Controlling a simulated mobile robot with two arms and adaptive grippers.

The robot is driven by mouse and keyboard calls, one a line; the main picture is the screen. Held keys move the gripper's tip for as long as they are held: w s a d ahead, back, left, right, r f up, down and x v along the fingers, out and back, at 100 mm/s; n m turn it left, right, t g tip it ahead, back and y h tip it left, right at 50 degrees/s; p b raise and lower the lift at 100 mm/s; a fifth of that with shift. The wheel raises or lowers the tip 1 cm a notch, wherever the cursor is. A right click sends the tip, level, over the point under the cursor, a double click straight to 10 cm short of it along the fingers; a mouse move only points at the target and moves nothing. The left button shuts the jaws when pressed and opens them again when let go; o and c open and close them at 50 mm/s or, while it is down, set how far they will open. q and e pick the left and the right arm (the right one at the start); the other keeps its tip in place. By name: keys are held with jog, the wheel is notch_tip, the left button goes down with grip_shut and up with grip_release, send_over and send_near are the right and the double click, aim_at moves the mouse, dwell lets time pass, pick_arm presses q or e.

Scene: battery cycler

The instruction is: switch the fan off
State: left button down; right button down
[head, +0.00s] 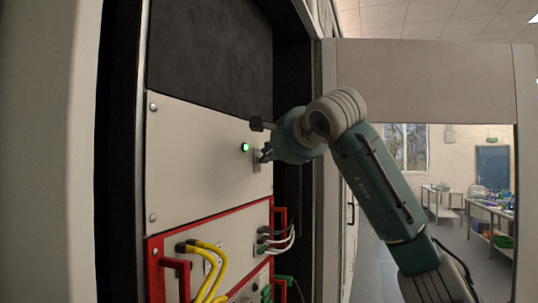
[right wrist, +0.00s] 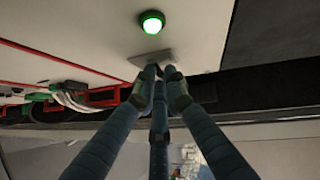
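A pale cabinet panel (head: 205,165) carries a lit green round lamp (head: 245,147), which also glows in the right wrist view (right wrist: 152,22). Just right of and below the lamp is a small grey switch plate (head: 256,161). In the right wrist view the plate (right wrist: 150,56) lies directly beyond my fingertips. My right gripper (head: 264,154) is at the plate, its fingers drawn together at the tips (right wrist: 161,72). The fingertips hide the switch lever, so its position and any contact cannot be told. My left gripper is not in view.
Below the panel is a red-framed unit (head: 212,262) with yellow cables (head: 208,270) and pale cables (head: 277,243). Red handles (head: 280,219) stick out beside it. An open cabinet door frame (head: 425,80) stands to the right, with a room and benches beyond.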

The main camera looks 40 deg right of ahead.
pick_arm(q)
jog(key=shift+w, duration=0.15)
pick_arm(e)
jog(key=shift+a, duration=0.1)
